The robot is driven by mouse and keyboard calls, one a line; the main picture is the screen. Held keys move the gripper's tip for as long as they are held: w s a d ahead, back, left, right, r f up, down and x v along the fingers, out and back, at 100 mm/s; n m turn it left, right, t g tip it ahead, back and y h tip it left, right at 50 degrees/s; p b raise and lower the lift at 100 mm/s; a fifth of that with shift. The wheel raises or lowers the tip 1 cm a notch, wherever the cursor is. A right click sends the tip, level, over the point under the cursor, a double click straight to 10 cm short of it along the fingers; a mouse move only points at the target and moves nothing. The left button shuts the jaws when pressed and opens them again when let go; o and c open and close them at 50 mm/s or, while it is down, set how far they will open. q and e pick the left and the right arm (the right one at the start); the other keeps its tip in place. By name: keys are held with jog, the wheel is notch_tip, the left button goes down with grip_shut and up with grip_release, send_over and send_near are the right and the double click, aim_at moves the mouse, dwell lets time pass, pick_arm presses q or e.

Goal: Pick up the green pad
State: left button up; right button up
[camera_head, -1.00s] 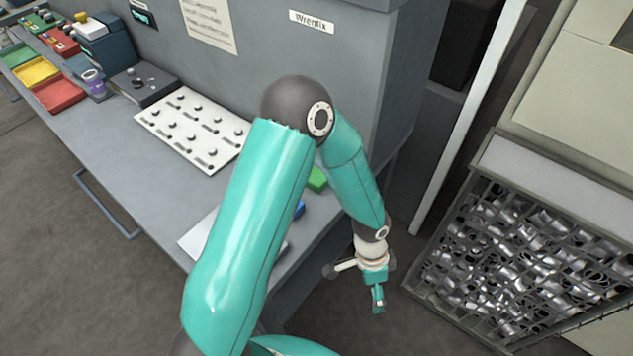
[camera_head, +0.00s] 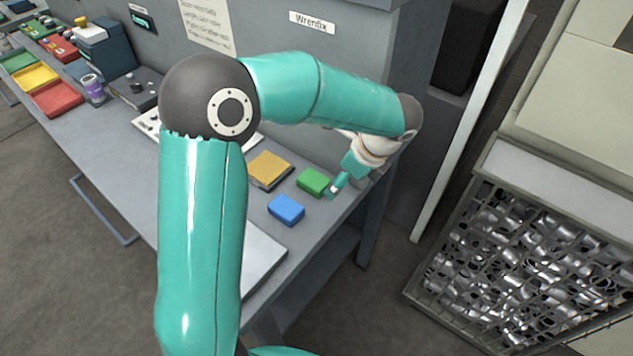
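The green pad (camera_head: 313,182) is a small block lying flat on the grey bench, near its right end. A blue pad (camera_head: 286,210) lies in front of it, to the lower left. A yellow pad (camera_head: 269,168) lies to its left on a thin dark base. My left gripper (camera_head: 335,188) is at the right side of the green pad, very close to it. I cannot tell whether they touch. The fingers are seen end-on and small, so their opening is unclear. My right gripper is not in view.
A white panel with knobs (camera_head: 146,123) is partly hidden behind my arm. A pale sheet (camera_head: 262,254) lies at the bench's front. Coloured trays (camera_head: 55,98) and a purple cup (camera_head: 93,86) stand far left. A wire crate of metal parts (camera_head: 470,265) stands right.

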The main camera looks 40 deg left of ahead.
pick_arm(q)
send_over(315, 179)
jog(key=d, duration=0.2)
jog(key=shift+w+p, duration=0.1)
jog(key=shift+p, duration=0.25)
jog(key=shift+x, duration=2.5)
jog(key=shift+d, duration=0.1)
jog(key=c, duration=1)
jog(key=shift+c, duration=0.2)
jog(key=shift+r, duration=0.2)
jog(key=r, duration=0.4)
jog(key=s+r+b, duration=0.1)
jog(key=r, duration=0.1)
jog(key=shift+d+r, duration=0.1)
jog(key=shift+r, duration=0.2)
jog(key=s+b, duration=0.1)
jog(key=s, duration=0.5)
jog(key=s+d+b, duration=0.1)
jog(key=s, duration=0.5)
jog(key=s+d+b, duration=0.1)
jog(key=s, duration=0.6)
